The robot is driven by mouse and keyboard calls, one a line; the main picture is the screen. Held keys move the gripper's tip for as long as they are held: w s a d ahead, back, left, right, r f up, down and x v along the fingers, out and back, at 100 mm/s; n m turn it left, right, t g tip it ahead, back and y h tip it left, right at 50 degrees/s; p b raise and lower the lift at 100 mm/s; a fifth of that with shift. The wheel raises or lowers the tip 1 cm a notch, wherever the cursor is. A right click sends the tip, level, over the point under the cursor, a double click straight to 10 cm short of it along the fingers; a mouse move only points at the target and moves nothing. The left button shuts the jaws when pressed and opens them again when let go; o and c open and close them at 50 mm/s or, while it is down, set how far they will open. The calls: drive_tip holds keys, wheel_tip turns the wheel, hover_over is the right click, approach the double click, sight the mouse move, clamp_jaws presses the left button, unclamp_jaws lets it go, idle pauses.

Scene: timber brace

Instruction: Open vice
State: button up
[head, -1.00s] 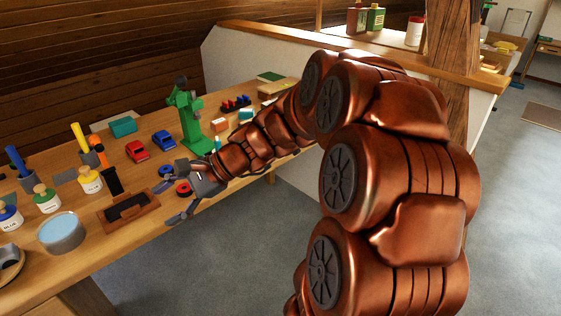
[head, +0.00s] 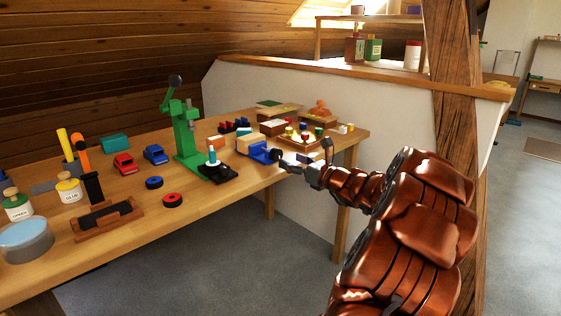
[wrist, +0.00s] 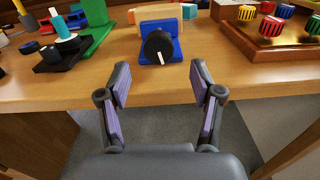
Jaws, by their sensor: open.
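The vice is a blue block with a black round knob (wrist: 158,46) on its front, which has a white mark. A light wooden block (wrist: 151,16) sits at its top, seemingly between its jaws. In the head view the blue vice (head: 259,148) is near the front edge of the workbench. My gripper (wrist: 162,84) is open and empty, with its two fingers spread in front of the knob, apart from it. In the head view my gripper (head: 286,165) is just right of the vice, off the bench edge.
The workbench (head: 140,231) carries a green press (head: 184,135) left of the vice and a wooden tray of coloured knobs (wrist: 270,45) to the right. Red and blue rings and toy cars lie further left. The floor before the bench is clear.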

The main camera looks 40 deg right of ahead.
sight(279, 155)
drive_tip(key=w, duration=0.3)
drive_tip(key=shift+w+f+b, duration=0.15)
drive_tip(key=shift+w+b, duration=0.25)
drive_tip(key=shift+w, duration=0.85)
drive_tip(key=c, duration=1.1)
drive_tip(key=shift+a+r+n+p, duration=0.1)
drive_tip(key=shift+r+n+p, duration=0.25)
drive_tip(key=shift+p, duration=0.5)
drive_tip(key=shift+c, duration=0.2)
